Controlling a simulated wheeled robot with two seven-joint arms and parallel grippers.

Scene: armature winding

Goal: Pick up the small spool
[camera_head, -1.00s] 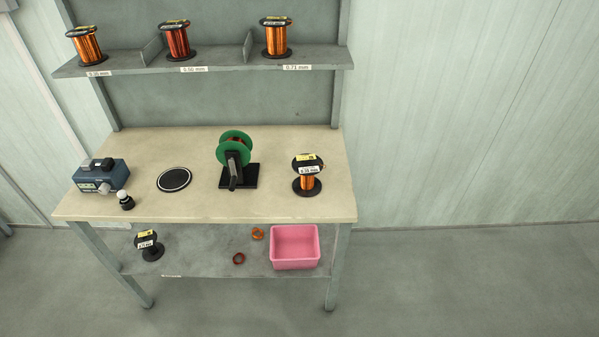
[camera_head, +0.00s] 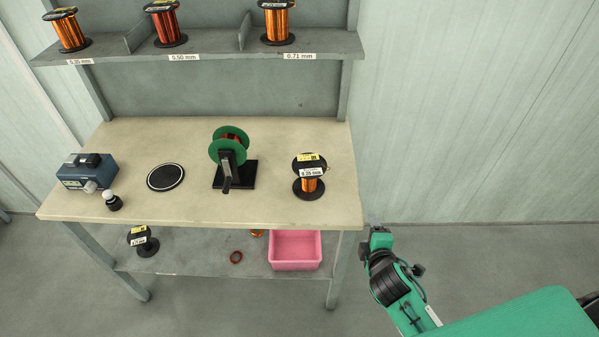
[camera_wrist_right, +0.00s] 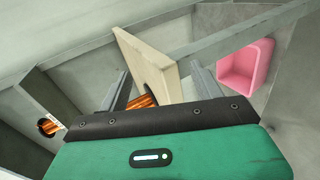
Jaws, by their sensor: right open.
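An orange-wired spool (camera_head: 309,178) with black flanges and a label stands upright near the right end of the bench top. A nearly bare black spool (camera_head: 142,242) with a label stands on the lower shelf at the left. Which one is the small spool I cannot tell. My right gripper (camera_head: 374,222) is just off the bench's right front corner, apart from both spools. In the right wrist view its fingers (camera_wrist_right: 160,88) are spread; orange wire (camera_wrist_right: 142,92) shows between them, behind the gripper body's edge, partly hidden. My left gripper is not in view.
A green-flanged winder (camera_head: 229,150), a black round pad (camera_head: 166,177) and a blue device (camera_head: 86,171) stand on the bench (camera_head: 270,208). A pink bin (camera_head: 295,250) and wire rings lie below. Larger spools (camera_head: 277,23) line the upper shelf.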

